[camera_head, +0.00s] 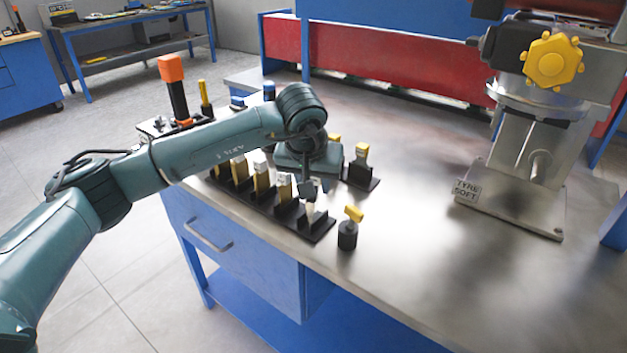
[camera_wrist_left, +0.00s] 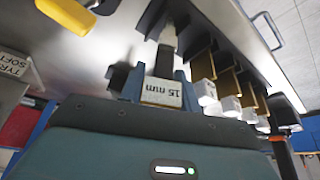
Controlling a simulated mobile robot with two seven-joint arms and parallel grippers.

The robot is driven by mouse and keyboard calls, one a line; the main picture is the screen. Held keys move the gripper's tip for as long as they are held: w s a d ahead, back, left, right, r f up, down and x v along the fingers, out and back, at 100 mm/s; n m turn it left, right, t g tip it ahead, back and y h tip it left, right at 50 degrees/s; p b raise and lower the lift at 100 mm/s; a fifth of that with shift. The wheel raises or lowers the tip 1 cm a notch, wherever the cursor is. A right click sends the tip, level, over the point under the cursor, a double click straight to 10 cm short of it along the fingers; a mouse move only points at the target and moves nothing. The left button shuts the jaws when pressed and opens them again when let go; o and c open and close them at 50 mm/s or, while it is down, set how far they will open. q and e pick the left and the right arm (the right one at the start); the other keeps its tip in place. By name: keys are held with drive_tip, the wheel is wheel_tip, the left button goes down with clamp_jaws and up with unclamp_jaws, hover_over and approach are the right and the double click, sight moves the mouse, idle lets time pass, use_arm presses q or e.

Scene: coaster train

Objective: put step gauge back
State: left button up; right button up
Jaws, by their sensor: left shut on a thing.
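My left gripper (camera_head: 310,196) is over the near end of a black stepped rack (camera_head: 318,232). In the left wrist view the gripper (camera_wrist_left: 160,92) is shut on a step gauge (camera_wrist_left: 162,93) with a white end marked "15 mm", one blue-grey finger on each side. In the head view the gripper mostly hides this gauge, and a pale part shows just below the fingers at the rack's end slot. I cannot tell whether the gauge rests on the slot floor. Several other gauges with white ends (camera_wrist_left: 229,104) stand in a row in the rack. My right gripper is not in view.
A metal machine with a yellow knob (camera_head: 553,61) is at the right. The bench top (camera_head: 430,240) between is clear.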

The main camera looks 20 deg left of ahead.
use_arm(q)
drive_tip(key=o, duration=1.3)
drive_tip(key=shift+f, duration=0.1)
drive_tip(key=shift+c, duration=0.2)
